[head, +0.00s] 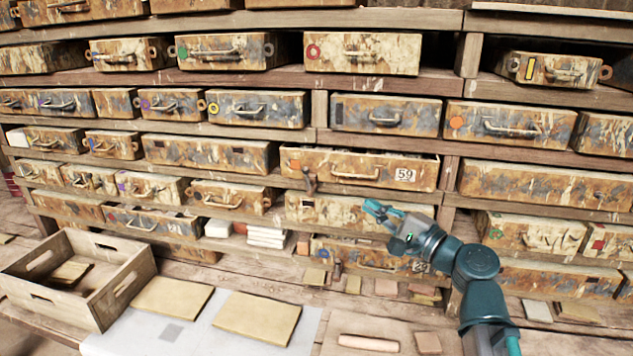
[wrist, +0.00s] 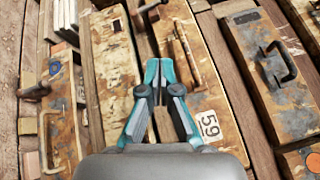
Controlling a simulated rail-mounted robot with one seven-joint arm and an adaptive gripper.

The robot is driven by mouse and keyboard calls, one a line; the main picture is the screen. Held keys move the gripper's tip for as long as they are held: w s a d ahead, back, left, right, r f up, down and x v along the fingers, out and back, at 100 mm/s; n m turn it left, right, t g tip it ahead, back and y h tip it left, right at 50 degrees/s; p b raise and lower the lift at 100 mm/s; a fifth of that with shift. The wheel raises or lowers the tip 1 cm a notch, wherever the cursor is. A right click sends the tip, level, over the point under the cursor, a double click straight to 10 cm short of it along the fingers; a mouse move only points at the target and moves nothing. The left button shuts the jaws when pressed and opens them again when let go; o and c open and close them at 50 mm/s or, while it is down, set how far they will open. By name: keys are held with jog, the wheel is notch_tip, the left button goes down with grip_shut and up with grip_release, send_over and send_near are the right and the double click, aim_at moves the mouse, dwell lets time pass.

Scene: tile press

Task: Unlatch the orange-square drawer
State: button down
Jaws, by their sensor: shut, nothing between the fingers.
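The drawer labelled 59 (head: 380,169) is in the middle of the head view. The drawer's bar handle (head: 355,176) is in front. My gripper (head: 373,210) is below and right of the latch, in front of the plain drawer underneath. In the wrist view my gripper (wrist: 160,66) has its fingertips together, empty and apart from the latch.
Drawers fill the rack above, below and to both sides. A lower drawer has another dark latch (head: 337,268). A drawer at upper right bears an orange circle (head: 457,122). A wooden crate (head: 130,281) and loose tiles (head: 257,316) lie on the bench in front.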

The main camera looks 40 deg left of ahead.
aim_at(309, 172)
jog(key=s+n+g, duration=0.1)
jog(key=s+r+n+g+y, duration=0.1)
jog(key=n, duration=0.1)
jog(key=shift+a, duration=0.1)
jog(key=p+x, duration=0.4)
jog(key=x, duration=0.8)
jog(key=shift+a+r+p, duration=0.15)
jog(key=shift+a+p, duration=0.05)
jog(key=shift+p, duration=0.2)
jog(key=shift+x, duration=0.75)
jog(key=shift+a, duration=0.1)
jog(key=shift+s+a+f, duration=0.1)
jog(key=shift+f, duration=0.1)
